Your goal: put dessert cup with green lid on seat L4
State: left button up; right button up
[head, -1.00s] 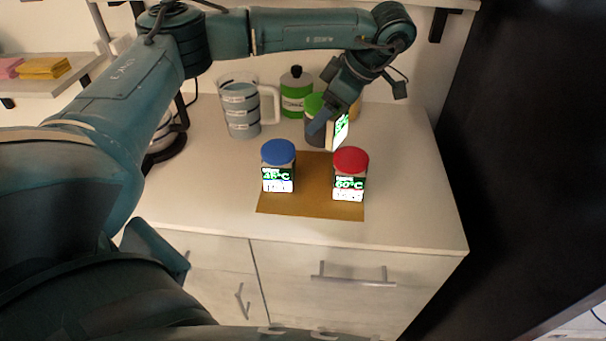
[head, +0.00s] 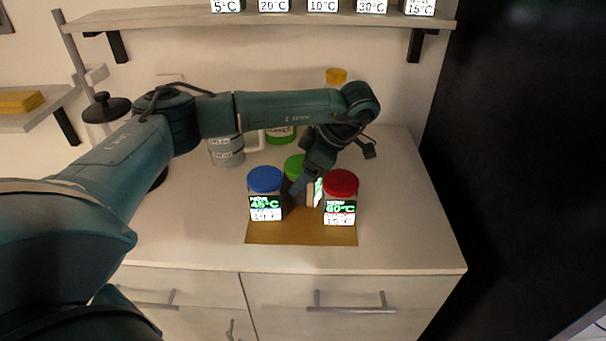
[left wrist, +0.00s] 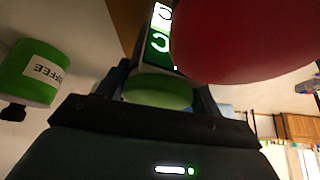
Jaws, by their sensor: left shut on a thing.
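The dessert cup with green lid (head: 295,166) is partly hidden behind my left gripper in the head view. My left gripper (head: 306,194) is shut on it, between and slightly behind the blue-lidded cup (head: 265,196) and the red-lidded cup (head: 340,199). In the left wrist view, the green lid (left wrist: 158,91) sits between the fingers, and the red lid (left wrist: 250,38) is very close on the right. Whether the held cup touches the surface is hidden. I see no label naming seat L4. My right gripper is not in view.
The blue- and red-lidded cups stand on a brown mat (head: 300,234) on the white counter (head: 410,215). A shelf (head: 170,19) with several labelled displays runs above. A dark panel (head: 520,150) borders the right.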

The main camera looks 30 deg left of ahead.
pick_arm(q)
jog(key=shift+f, duration=0.15)
jog(key=shift+f, duration=0.15)
jog(key=o, duration=1.1)
jog(key=shift+o, duration=0.2)
